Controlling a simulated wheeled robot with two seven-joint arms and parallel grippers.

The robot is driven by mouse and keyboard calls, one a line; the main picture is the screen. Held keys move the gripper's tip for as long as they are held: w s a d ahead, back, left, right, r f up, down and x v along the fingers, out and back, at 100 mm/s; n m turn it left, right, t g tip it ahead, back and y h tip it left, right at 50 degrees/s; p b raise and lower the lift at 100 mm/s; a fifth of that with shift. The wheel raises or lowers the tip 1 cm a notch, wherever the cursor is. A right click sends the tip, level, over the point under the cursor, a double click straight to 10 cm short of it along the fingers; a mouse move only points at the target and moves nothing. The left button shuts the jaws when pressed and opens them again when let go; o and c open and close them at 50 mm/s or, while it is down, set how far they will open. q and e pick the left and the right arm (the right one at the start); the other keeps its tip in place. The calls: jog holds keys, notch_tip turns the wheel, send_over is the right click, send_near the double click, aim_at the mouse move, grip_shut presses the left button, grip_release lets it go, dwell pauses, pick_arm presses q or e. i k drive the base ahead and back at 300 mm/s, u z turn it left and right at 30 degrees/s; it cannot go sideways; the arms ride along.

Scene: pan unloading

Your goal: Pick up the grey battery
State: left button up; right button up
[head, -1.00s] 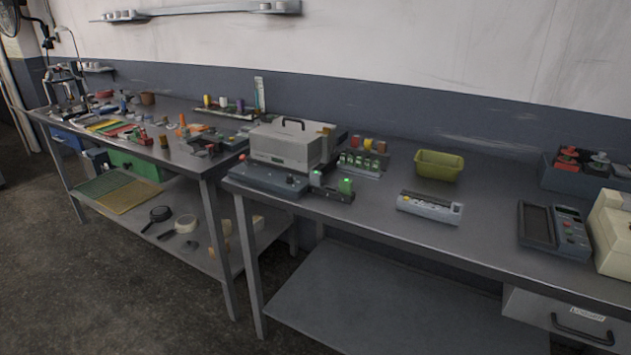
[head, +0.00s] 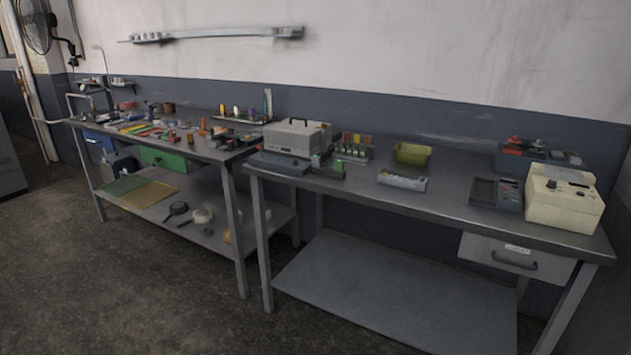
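I cannot pick out a grey battery for certain at this distance. Small upright cylinders with red, orange and green tops (head: 357,139) stand in a rack on the right workbench (head: 450,214); they are too small to tell apart. A grey box with small coloured parts on top (head: 402,181) lies near the front of that bench. Neither of my grippers is in view.
A grey case with a handle (head: 297,138), a green bin (head: 412,153), a dark meter (head: 496,192) and a cream device (head: 563,197) stand on the right bench. A cluttered bench (head: 205,150) adjoins it on the left. Floor in front is clear.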

aim_at(316, 160)
jog(key=z, duration=0.75)
jog(key=i, duration=1.65)
jog(key=u, duration=0.7)
